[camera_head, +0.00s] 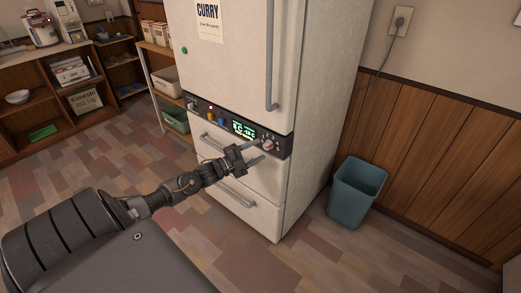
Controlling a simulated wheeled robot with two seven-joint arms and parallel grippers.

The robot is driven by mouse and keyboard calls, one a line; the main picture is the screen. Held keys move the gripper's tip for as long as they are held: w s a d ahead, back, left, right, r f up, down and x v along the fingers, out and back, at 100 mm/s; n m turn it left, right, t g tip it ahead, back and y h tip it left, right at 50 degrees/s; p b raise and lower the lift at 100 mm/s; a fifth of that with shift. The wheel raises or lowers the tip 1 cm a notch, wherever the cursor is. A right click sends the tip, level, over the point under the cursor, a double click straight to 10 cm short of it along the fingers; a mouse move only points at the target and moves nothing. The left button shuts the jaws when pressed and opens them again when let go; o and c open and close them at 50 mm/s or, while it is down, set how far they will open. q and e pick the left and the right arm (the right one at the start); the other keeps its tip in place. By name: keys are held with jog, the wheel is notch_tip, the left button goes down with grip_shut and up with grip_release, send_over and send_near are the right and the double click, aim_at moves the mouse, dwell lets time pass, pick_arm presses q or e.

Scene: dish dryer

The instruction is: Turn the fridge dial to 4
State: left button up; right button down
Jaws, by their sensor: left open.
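The white fridge (240,62) stands at the centre, with a dark control panel (225,122) across its front below the upper door. A green lit display (243,129) is on the panel. A small round dial (269,146) sits near the panel's right end; its number is too small to read. My left gripper (262,152) is open, with its fingertips at the dial. I cannot tell whether they touch it. The gripper hides part of the panel's lower edge. My right gripper is not in view.
Drawers with handles (236,197) lie below the panel, and a long door handle (271,55) is above it. A blue bin (356,190) stands right of the fridge. Wooden shelves (62,125) are at the left. The tiled floor (120,165) between is clear.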

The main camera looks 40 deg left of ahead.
pick_arm(q)
jog(key=v, duration=0.8)
jog(key=shift+s, duration=0.15)
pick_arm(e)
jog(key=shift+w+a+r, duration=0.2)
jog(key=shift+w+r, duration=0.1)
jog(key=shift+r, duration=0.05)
pick_arm(q)
jog(key=shift+a+f, duration=0.1)
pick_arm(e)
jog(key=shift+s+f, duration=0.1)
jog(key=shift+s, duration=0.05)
